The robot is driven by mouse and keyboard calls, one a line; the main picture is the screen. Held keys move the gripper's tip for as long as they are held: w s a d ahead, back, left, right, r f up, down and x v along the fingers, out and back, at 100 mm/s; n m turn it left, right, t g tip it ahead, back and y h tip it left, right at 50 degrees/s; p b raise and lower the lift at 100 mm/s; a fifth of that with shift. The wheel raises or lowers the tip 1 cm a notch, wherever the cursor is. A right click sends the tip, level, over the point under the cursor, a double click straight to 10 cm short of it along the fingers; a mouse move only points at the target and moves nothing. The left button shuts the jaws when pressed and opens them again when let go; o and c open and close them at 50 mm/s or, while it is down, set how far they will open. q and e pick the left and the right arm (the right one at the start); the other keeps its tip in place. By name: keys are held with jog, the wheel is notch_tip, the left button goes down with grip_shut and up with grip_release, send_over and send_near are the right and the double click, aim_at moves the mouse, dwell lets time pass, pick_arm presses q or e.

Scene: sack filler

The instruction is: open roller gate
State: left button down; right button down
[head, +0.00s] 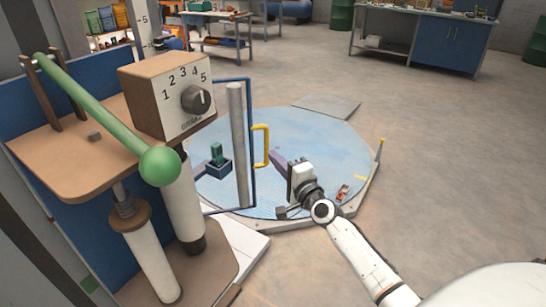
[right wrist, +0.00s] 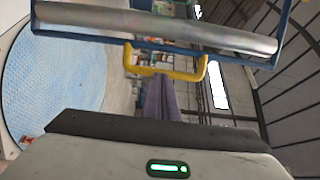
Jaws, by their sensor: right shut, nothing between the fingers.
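The roller gate is a thin blue frame (head: 252,150) with an upright grey roller (head: 237,145) and a yellow handle (head: 261,146) on its right side. The handle also shows in the right wrist view (right wrist: 168,73), with the roller (right wrist: 150,25) beyond it. My right gripper (head: 276,157) is shut and empty, with its fingertips close to the yellow handle. In the right wrist view its purple-grey fingers (right wrist: 160,92) point at the handle's middle; I cannot tell whether they touch it. My left gripper is not in view.
A round blue platform (head: 330,160) lies behind and beneath the gate. At left stands the machine with a numbered dial box (head: 165,95) and a green lever (head: 158,165). A blue workbench (head: 430,40) stands far back. The floor at right is clear.

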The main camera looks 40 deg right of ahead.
jog(key=shift+w+d, duration=0.1)
jog(key=shift+w, duration=0.7)
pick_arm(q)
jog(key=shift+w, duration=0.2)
pick_arm(e)
jog(key=shift+w, duration=0.15)
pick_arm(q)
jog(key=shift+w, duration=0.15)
